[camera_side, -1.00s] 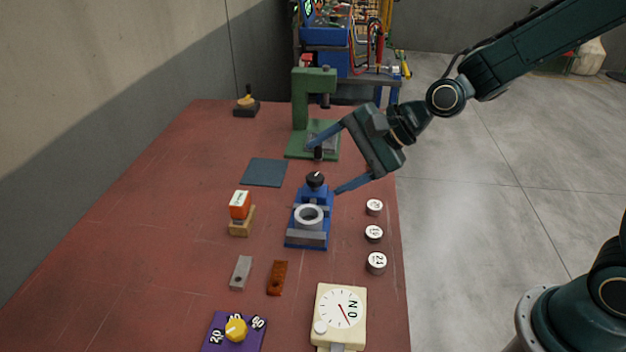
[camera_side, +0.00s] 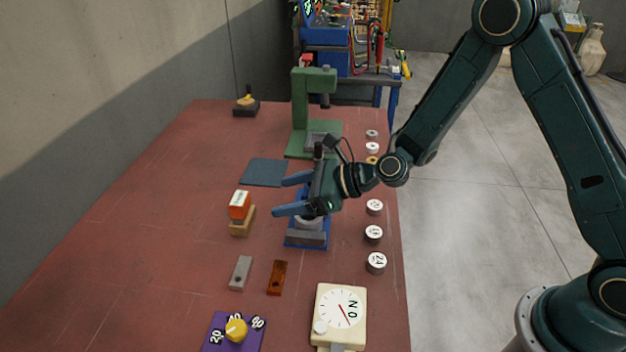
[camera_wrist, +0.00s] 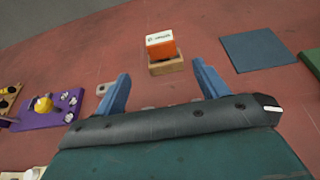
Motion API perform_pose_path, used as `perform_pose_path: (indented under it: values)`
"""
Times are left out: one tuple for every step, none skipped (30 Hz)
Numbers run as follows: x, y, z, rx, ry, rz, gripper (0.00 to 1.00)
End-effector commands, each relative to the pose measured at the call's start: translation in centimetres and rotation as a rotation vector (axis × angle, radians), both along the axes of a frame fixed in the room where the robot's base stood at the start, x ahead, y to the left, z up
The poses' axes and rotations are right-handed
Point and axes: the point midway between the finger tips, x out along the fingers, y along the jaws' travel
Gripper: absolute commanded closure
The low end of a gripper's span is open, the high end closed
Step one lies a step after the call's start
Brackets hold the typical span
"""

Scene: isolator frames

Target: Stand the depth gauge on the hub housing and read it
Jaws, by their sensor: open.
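The depth gauge, seemingly the orange block with a white lettered face (camera_side: 239,205), stands upright in a wooden holder (camera_side: 240,227) left of the vise. It also shows ahead of my fingers in the wrist view (camera_wrist: 161,46). My gripper (camera_side: 280,196) is open and empty, its fingers pointing left toward the orange block but apart from it. The grey ring that looks like the hub housing (camera_side: 309,225) sits in the blue vise (camera_side: 307,246). My gripper hides most of the ring and the vise's back.
A blue-grey mat (camera_side: 264,172) and a green press (camera_side: 300,110) are behind. Numbered round weights (camera_side: 373,233) line the right edge. Grey (camera_side: 241,272) and brown (camera_side: 277,278) blocks, a cream dial (camera_side: 340,310) and a purple knob plate (camera_side: 222,335) are in front. The table's left is clear.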

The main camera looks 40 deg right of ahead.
Motion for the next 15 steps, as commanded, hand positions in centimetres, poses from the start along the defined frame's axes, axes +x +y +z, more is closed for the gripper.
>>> perform_pose_path:
  values:
    - [0.0,0.0,0.0,0.0,0.0,0.0,0.27]
    - [0.0,0.0,0.0,-0.001,-0.001,0.0,0.27]
    - [0.1,0.1,0.0,0.0,0.0,0.001,0.27]
    - [0.1,0.1,-0.1,0.0,0.0,0.001,0.27]
    - [0.2,0.2,-0.1,-0.001,-0.001,0.002,0.27]
    - [0.3,0.4,-0.2,-0.001,-0.001,0.003,0.27]
    - [0.4,0.5,-0.3,-0.001,0.0,0.003,0.27]
    - [0.6,0.6,-0.4,-0.002,-0.001,0.003,0.27]
    - [0.8,0.9,-0.5,-0.003,-0.001,0.003,0.27]
    - [1.0,1.1,-0.6,-0.003,-0.002,0.004,0.27]
    - [1.2,1.3,-0.7,-0.003,-0.001,0.004,0.27]
    - [1.6,1.7,-0.9,-0.003,-0.001,0.006,0.27]
    - [1.8,1.9,-1.1,-0.003,-0.001,0.006,0.27]
    - [2.1,2.2,-1.3,-0.003,-0.002,0.005,0.27]
    - [2.4,2.6,-1.4,-0.004,-0.002,0.006,0.27]
